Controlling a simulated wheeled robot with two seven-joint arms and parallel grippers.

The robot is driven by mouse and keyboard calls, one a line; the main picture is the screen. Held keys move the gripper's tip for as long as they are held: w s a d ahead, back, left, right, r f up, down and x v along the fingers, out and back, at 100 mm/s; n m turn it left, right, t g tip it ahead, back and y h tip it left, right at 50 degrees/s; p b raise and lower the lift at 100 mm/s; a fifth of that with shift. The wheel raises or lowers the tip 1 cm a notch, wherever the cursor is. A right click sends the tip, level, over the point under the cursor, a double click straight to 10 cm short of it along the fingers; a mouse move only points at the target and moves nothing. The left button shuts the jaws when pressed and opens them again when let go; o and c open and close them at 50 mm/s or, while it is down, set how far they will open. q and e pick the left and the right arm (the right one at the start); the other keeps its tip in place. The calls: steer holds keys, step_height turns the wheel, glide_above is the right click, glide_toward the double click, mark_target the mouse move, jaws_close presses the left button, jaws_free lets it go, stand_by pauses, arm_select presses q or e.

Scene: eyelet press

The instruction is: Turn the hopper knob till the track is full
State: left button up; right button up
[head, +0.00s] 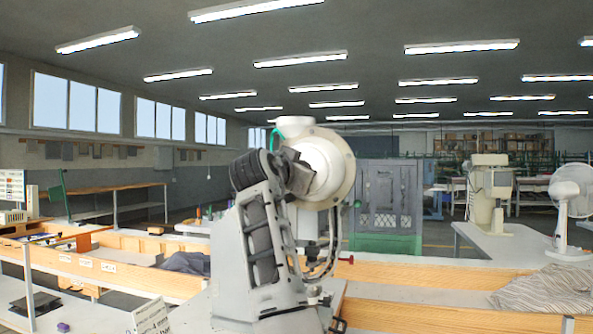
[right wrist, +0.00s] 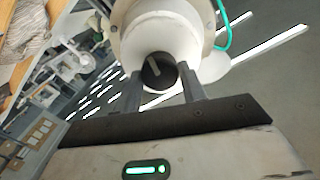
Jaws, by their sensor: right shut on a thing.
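The hopper (head: 340,165) is a round white drum with a green tube, standing upright in the middle of the head view. In the right wrist view, the hopper (right wrist: 160,35) fills the top, and its round dark knob (right wrist: 159,70) with a pale pointer line faces me. My right gripper (right wrist: 160,88) is shut on the knob, one finger on each side. In the head view, my right gripper (head: 302,175) is in front of the hopper and hides the knob. The track cannot be made out in either view. My left gripper is not in view.
A wooden-edged bench (head: 400,285) runs across the front. A crumpled striped cloth (head: 545,290) lies at right, near a white fan (head: 570,190) and a beige machine (head: 490,185). A grey-green cabinet (head: 385,200) stands behind. A dark cloth (head: 188,262) lies at left.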

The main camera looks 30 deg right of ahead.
steer(key=shift+f+m+p, duration=0.1)
steer(key=shift+m+p, duration=0.3)
steer(key=shift+m, duration=3.7)
steer(key=o, duration=1)
steer(key=shift+s, duration=0.1)
